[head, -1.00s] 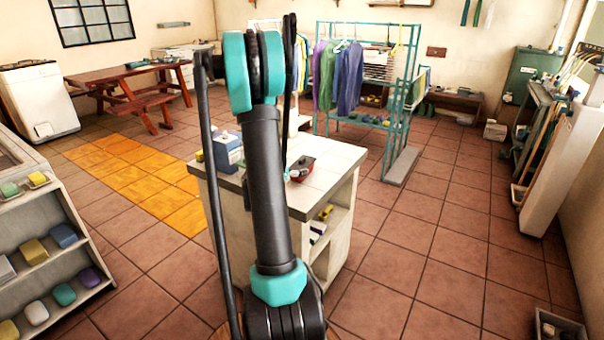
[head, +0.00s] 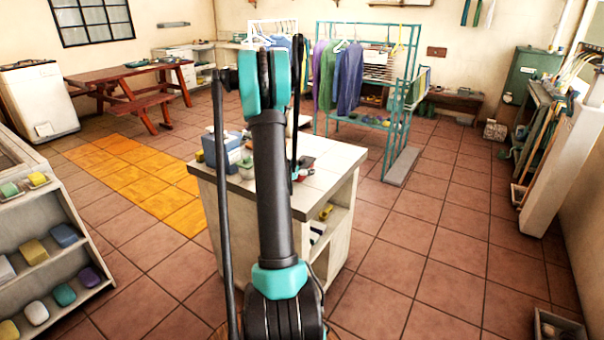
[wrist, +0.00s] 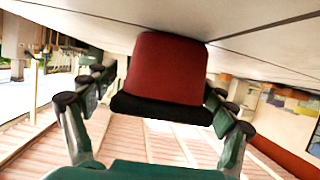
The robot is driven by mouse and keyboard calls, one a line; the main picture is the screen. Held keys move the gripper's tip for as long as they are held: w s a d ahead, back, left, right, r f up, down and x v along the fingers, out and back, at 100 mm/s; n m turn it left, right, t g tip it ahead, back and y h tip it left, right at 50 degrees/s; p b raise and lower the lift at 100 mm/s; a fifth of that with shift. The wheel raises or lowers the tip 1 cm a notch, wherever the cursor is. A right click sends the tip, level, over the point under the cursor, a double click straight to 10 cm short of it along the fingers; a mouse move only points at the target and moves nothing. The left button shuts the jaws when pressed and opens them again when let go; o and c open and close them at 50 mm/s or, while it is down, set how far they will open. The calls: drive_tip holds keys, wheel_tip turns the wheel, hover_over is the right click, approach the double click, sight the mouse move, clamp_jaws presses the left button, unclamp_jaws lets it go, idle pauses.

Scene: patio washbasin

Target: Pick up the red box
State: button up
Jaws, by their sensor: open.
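The red box (wrist: 170,68) fills the upper middle of the wrist view, with a black band along its near lower edge. In the head view a small part of the red box (head: 307,162) shows beside my arm, on top of the white tiled counter (head: 325,172). My gripper (wrist: 158,88) is open, its green and black fingers on either side of the box. I cannot tell whether either finger touches it. In the head view my arm hides the gripper.
A blue box (head: 222,150) and small items stand left on the counter. A teal clothes rack (head: 403,100) stands behind it. A shelf of soap-like blocks (head: 50,240) is at the left. Tiled floor is open to the right.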

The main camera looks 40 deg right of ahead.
drive_tip(key=c, duration=1.3)
drive_tip(key=shift+r, duration=0.1)
